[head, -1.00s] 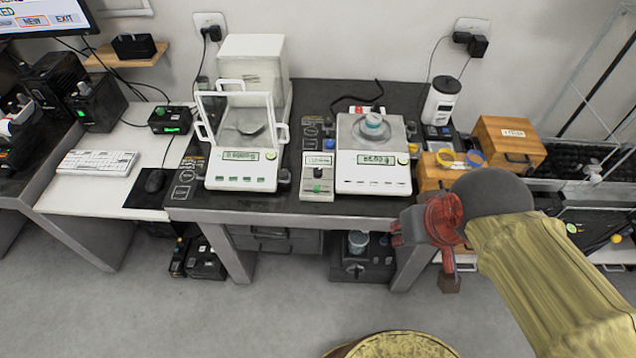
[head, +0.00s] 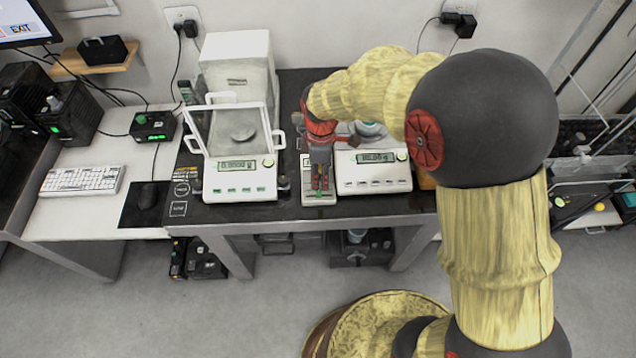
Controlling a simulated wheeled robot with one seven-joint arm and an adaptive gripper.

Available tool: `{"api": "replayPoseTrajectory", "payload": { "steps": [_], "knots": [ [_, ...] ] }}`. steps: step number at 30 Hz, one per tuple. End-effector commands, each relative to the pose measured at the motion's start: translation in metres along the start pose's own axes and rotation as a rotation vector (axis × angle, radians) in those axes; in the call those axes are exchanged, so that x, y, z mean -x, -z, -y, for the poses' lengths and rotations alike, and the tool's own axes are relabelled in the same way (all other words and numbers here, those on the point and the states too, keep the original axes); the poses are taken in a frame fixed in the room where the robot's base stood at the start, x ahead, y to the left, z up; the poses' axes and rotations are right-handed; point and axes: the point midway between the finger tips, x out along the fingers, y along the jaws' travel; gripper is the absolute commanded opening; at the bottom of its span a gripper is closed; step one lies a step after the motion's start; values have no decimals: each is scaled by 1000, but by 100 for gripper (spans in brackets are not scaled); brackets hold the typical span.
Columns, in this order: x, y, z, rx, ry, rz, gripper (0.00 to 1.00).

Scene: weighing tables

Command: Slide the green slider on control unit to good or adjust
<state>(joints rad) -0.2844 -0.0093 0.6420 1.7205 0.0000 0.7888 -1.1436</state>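The control unit (head: 319,198) is a small pale box on the dark table top, between the two balances. My arm reaches over from the right, and my gripper (head: 320,180) points down at the control unit from above. The gripper covers most of the unit's face, including its labels. A little green shows around the fingertips, but I cannot tell the green slider's exact position. I cannot tell whether the fingers touch the slider, or whether they are open or shut.
The left balance (head: 240,185) has an open glass shield and stands close beside the control unit. The right balance (head: 372,182) is close on the other side, partly behind my arm. A keyboard (head: 82,180) and mouse (head: 148,194) lie on the white desk at left.

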Motion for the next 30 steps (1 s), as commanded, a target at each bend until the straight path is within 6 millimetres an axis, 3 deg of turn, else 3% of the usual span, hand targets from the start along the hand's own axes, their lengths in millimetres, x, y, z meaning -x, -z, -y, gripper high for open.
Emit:
{"api": "replayPoseTrajectory", "payload": {
  "steps": [8, 21, 30],
  "knots": [
    [-12, -1, 1, 112, 2, 1, 33],
    [-72, -1, 1, 109, 0, 0, 33],
    [-79, -1, 1, 109, 0, 0, 33]
  ]
}}
